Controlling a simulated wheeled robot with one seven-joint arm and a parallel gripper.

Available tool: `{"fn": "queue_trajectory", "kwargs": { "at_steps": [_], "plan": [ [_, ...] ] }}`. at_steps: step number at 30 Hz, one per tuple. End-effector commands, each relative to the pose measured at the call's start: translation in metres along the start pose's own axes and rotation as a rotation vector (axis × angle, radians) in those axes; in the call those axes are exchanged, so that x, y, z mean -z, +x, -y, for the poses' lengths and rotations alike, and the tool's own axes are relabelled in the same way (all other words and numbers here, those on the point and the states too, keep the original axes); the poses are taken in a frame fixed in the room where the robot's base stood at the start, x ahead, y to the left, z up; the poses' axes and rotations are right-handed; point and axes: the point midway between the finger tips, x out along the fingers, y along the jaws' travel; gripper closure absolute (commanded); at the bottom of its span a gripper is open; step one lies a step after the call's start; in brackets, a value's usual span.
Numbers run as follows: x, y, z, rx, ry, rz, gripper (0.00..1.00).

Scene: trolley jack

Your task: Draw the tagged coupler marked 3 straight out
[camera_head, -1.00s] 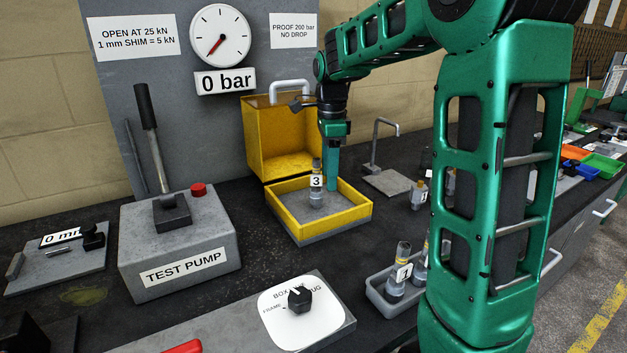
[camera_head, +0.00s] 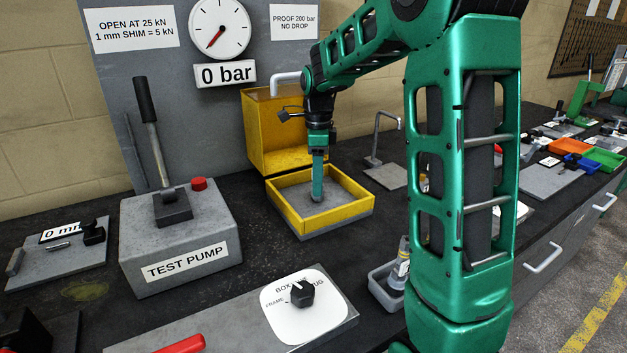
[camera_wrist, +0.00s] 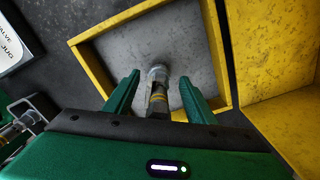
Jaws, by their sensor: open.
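The coupler (camera_wrist: 157,88), a short cylinder with clear or metallic and amber bands, stands in the open yellow box (camera_head: 345,220) with a grey floor. In the wrist view it lies between the two green fingers of my gripper (camera_wrist: 159,80), with a gap visible on each side. The gripper is open and reaches down into the box; it also shows in the head view (camera_head: 318,190). There the fingers hide the coupler and its number 3 tag. I cannot tell how the coupler's foot sits in the box floor.
The raised yellow lid (camera_head: 275,135) stands behind the box. The test pump (camera_head: 180,240) is to the left, and a bent metal pipe on a plate (camera_head: 387,176) to the right. A grey tray (camera_head: 378,287) with another coupler stands in front, partly behind my arm.

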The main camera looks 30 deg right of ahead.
Motion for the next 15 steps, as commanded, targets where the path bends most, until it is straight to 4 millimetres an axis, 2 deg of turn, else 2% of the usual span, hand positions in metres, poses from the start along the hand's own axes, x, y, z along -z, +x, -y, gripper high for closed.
{"fn": "queue_trajectory", "kwargs": {
  "at_steps": [7, 8, 13, 15],
  "plan": [
    [0.0, 0.0005, 0.0, 0.0, 0.0, 0.0, 0.49],
    [0.0, 0.0004, 0.0, 0.0, 0.0, 0.0, 0.54],
    [0.0, 0.0003, 0.0, 0.0, 0.0, 0.0, 0.95],
    [-0.0001, 0.0, 0.0001, 0.001, -0.001, 0.0, 1.0]
  ]
}}
